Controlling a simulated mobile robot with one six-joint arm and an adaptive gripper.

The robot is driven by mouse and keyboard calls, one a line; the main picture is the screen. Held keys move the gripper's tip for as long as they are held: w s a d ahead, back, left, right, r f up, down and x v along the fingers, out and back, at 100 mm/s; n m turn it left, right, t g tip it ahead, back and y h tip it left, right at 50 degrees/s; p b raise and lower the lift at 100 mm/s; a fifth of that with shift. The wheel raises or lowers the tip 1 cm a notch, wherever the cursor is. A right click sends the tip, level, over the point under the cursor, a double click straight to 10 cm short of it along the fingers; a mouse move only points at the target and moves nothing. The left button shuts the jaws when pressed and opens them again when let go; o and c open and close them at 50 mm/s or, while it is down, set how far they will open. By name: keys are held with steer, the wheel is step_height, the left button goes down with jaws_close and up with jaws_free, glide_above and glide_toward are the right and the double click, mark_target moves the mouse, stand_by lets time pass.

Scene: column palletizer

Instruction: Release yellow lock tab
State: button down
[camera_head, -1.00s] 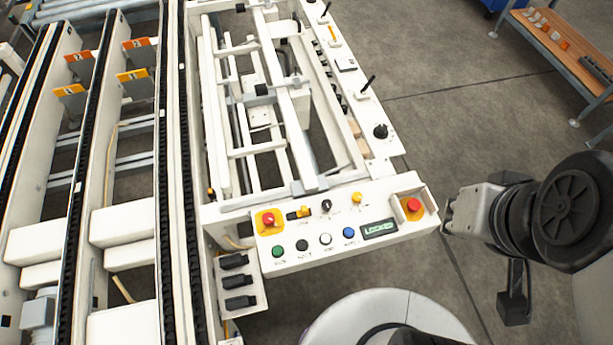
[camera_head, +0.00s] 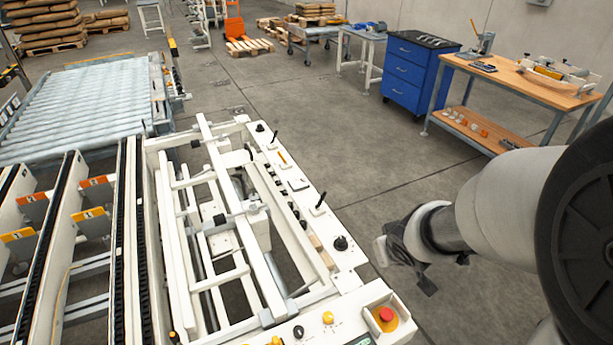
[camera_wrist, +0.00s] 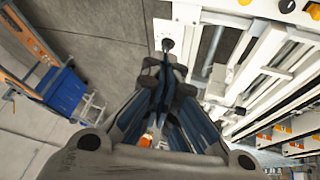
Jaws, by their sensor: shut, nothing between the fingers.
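A small yellow tab (camera_head: 282,157) lies on the white side panel (camera_head: 340,226) in the head view; I cannot tell for sure that it is the lock tab. A yellow knob (camera_head: 328,318) and a partly cut-off yellow switch (camera_head: 277,341) are on the front control panel. My gripper (camera_head: 382,252) is right of the white side panel, above the floor and apart from the machine. In the wrist view my gripper (camera_wrist: 166,64) is shut and empty, with a black knob (camera_wrist: 167,44) beyond its fingertips.
A red stop button (camera_head: 386,314) sits on the front panel. Black levers (camera_head: 319,202) stick up from the side panel. A blue drawer cabinet (camera_head: 415,75) and a wooden workbench (camera_head: 520,78) stand at the back right. Open floor (camera_head: 360,150) lies between them and the machine.

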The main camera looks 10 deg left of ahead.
steer(key=a+f+n+g+y, duration=0.1)
steer(key=a+f+n+y, duration=0.15)
steer(key=a+f, duration=0.55)
steer(key=n+g+y+p, duration=0.1)
steer(key=g+y+p, duration=0.1)
steer(key=g+y, duration=0.25)
glide_toward(275, 342)
steer(key=w+d+r, duration=0.1)
steer(key=w+d, duration=0.2)
steer(key=shift+s+y, duration=0.25)
steer(key=shift+y, duration=0.05)
steer(key=b+x, duration=0.4)
steer(key=x, duration=0.6)
steer(key=shift+w, duration=0.1)
steer(key=shift+r, duration=0.1)
